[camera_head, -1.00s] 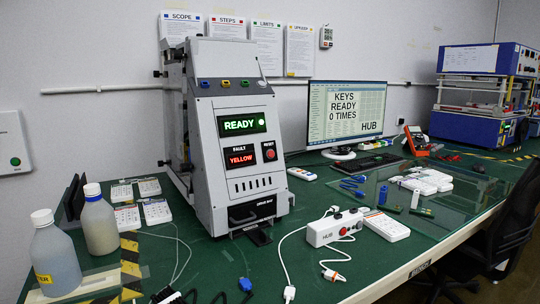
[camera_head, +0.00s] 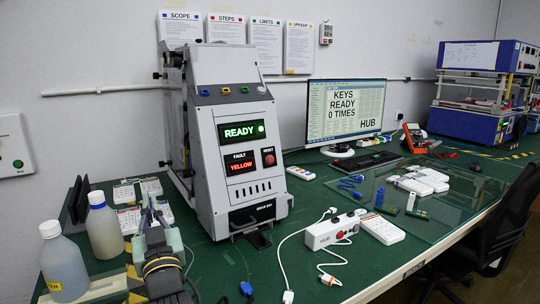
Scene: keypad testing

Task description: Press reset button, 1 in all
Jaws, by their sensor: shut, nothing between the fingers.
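The grey test machine (camera_head: 238,110) stands upright on the green bench. The reset button (camera_head: 269,160) is a round red button on its sloped front, under a small "RESET" label. It sits right of the red "YELLOW" fault display (camera_head: 241,167) and below the green "READY" display (camera_head: 242,131). My gripper (camera_head: 149,204) is at the lower left, shut and empty, pointing away from me. It is left of the machine and lower in the picture than the button, clearly apart from it. Nothing covers the button.
Two bottles (camera_head: 103,228) stand left of my gripper, close to it. White keypads (camera_head: 125,194) lie behind it. A white hub box (camera_head: 331,232) with cables lies right of the machine. A monitor (camera_head: 345,112) reads "KEYS READY 0 TIMES". The space before the machine's front is mostly clear.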

